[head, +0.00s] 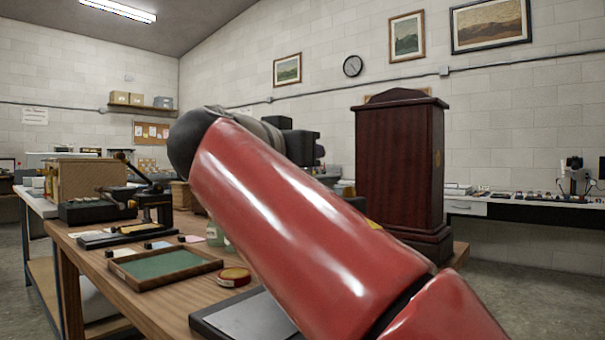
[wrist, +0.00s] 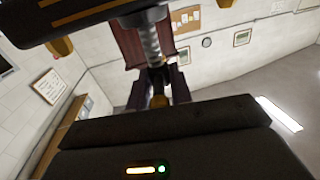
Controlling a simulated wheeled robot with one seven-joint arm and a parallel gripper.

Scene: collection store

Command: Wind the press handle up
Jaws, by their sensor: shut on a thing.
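My gripper (head: 304,147) shows in the head view as dark parts past the end of my red arm; its fingertips are not clear. In the wrist view its dark body fills the lower part. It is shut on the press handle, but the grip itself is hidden. The wrist view is turned nearly upside down. It shows the press (wrist: 85,15) as a black piece with thin gold lines. In the head view my arm hides most of the press.
A dark red wooden cabinet (head: 400,165) stands behind my arm at the right.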

